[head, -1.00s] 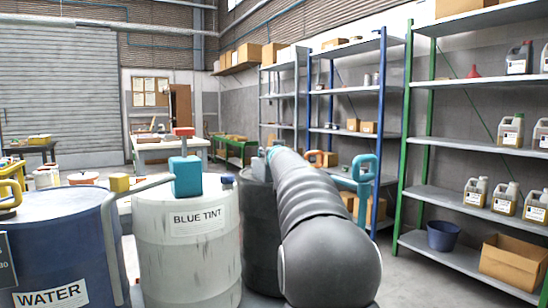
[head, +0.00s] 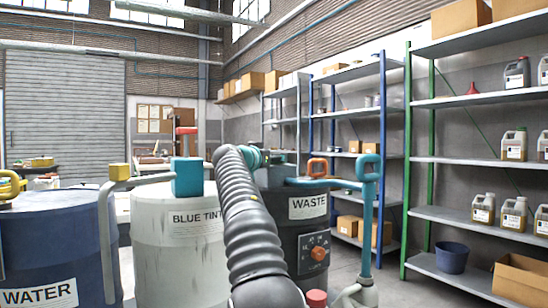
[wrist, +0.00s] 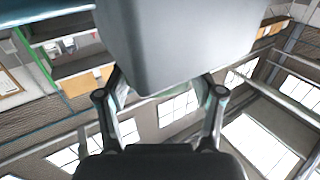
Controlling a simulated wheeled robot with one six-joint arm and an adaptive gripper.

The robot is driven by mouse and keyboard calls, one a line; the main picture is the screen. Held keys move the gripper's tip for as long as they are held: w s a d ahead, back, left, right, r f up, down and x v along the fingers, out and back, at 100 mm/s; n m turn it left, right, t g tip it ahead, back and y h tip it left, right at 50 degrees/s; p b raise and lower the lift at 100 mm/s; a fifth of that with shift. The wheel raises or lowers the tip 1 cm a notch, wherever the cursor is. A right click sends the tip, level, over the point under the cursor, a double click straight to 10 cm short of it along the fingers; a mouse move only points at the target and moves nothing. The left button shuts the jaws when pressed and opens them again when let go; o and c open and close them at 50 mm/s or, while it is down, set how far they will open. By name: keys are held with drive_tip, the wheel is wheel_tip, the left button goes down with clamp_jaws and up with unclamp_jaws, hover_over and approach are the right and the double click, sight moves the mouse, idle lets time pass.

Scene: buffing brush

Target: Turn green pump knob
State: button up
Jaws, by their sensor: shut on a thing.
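My gripper (head: 258,156) is at the top of the dark waste drum (head: 308,238), next to a dark teal-grey pump block (head: 278,172). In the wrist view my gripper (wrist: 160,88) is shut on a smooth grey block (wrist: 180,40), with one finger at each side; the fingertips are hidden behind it. I cannot tell for certain that this is the pump block. No clearly green knob stands out; the gripper may hide it.
The white blue-tint drum (head: 175,245) carries a teal pump block (head: 187,177) with a red top. The blue water drum (head: 50,245) stands at left. A red dial (head: 318,253) is on the waste drum's front. Shelves (head: 470,160) stand at right.

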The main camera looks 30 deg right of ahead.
drive_tip(key=shift+a+m+g, duration=0.1)
drive_tip(key=shift+m+g, duration=0.2)
drive_tip(key=shift+g, duration=0.1)
drive_tip(key=o, duration=1.1)
drive_tip(key=shift+a, duration=0.1)
drive_tip(key=shift+o, duration=0.2)
drive_tip(key=v, duration=1.1)
drive_tip(key=shift+a+f, duration=0.25)
drive_tip(key=shift+a, duration=0.1)
drive_tip(key=shift+s, duration=0.15)
